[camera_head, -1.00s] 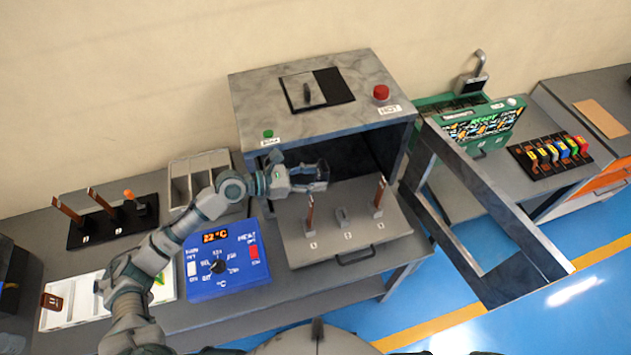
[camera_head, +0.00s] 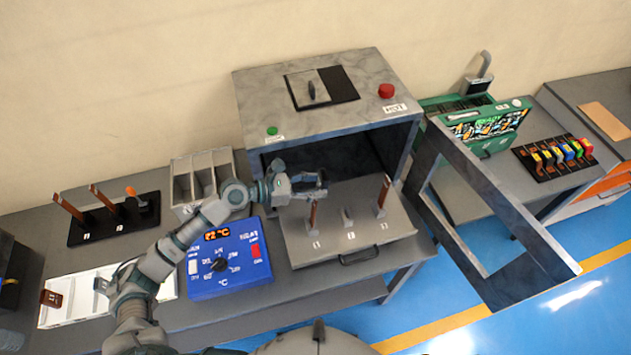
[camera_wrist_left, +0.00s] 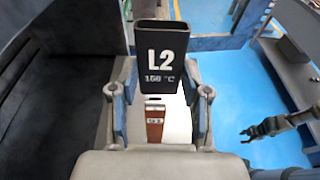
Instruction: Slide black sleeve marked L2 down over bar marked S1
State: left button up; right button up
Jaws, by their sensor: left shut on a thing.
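A copper bar (camera_wrist_left: 154,122) with a small white label shows just below the sleeve; the label is too small to read surely. In the head view my left gripper (camera_head: 312,186) is over the left copper bar (camera_head: 313,216) on the drawer tray (camera_head: 365,228), and hides most of the sleeve. I cannot tell whether the sleeve is around the bar's tip. My right gripper (camera_wrist_left: 255,132) appears small and open in the left wrist view.
Another copper bar (camera_head: 382,197) and a short grey post (camera_head: 347,216) stand on the tray. The oven (camera_head: 320,95) is behind, its door frame (camera_head: 490,215) swung open at right. A blue heat controller (camera_head: 229,260) sits left of the tray.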

aim_at(313, 214)
pick_arm(q)
jog(key=shift+a+f, duration=0.25)
jog(key=shift+f, duration=0.2)
jog(key=shift+a+f, duration=1.1)
jog(key=shift+a, duration=0.05)
jog(key=shift+f+b, duration=0.35)
jog(key=shift+c, duration=0.4)
jog(key=shift+s+d+f, duration=0.2)
jog(key=shift+d+f, duration=0.15)
jog(key=shift+f, duration=0.25)
jog(key=shift+c, duration=1)
jog(key=shift+w+d+f+b, duration=0.1)
jog(key=shift+d+f+b, duration=0.3)
jog(key=shift+f+b, duration=0.15)
jog(key=shift+a+f, duration=0.5)
jog(key=shift+f, duration=0.1)
jog(key=o, duration=1.3)
jog(key=shift+d, duration=0.15)
jog(key=shift+o, duration=0.4)
jog(key=o, duration=0.4)
jog(key=shift+c, duration=0.2)
pick_arm(e)
jog(key=shift+a+f, duration=0.75)
jog(key=shift+f, duration=0.35)
